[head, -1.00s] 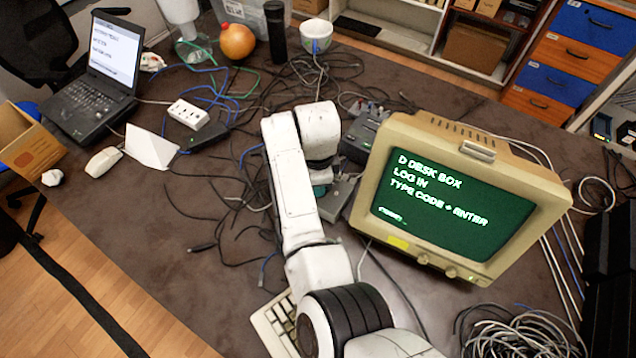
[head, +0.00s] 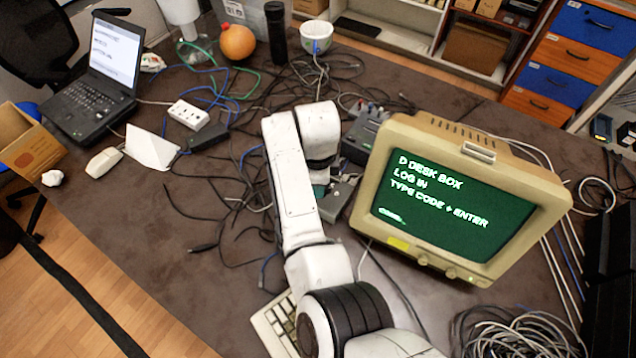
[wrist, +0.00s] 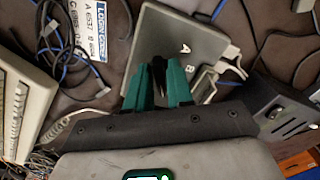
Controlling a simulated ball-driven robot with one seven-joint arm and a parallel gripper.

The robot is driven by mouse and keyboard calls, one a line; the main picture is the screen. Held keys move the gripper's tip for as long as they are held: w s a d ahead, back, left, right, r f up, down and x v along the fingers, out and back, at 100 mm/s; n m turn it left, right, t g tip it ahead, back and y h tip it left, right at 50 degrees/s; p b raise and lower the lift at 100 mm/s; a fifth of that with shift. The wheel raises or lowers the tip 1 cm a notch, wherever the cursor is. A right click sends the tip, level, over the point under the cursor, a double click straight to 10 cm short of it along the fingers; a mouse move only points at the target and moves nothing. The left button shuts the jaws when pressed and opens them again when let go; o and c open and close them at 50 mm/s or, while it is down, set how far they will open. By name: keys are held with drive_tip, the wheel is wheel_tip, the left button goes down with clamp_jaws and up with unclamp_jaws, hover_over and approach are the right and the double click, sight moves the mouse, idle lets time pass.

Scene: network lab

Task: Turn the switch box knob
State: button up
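The switch box (wrist: 196,45) is a grey box marked A and B, below my gripper in the wrist view. In the head view the switch box (head: 340,200) shows between my arm and the monitor, partly hidden. My gripper (wrist: 158,72) has two teal fingers pointing down at the box face, with a narrow gap between them. A dark shape, probably the knob (wrist: 159,70), shows between the fingertips. The fingers hide most of it, and I cannot tell whether they press on it. In the head view my arm covers most of the gripper.
A keyboard (head: 275,325) lies near my arm. Loose cables (head: 235,195) cover the desk. A laptop (head: 95,80) is at the far left.

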drive_tip(key=shift+o, duration=1.3)
wheel_tip(320, 180, up, 11)
drive_tip(key=shift+b, duration=0.3)
drive_tip(key=shift+f, duration=0.1)
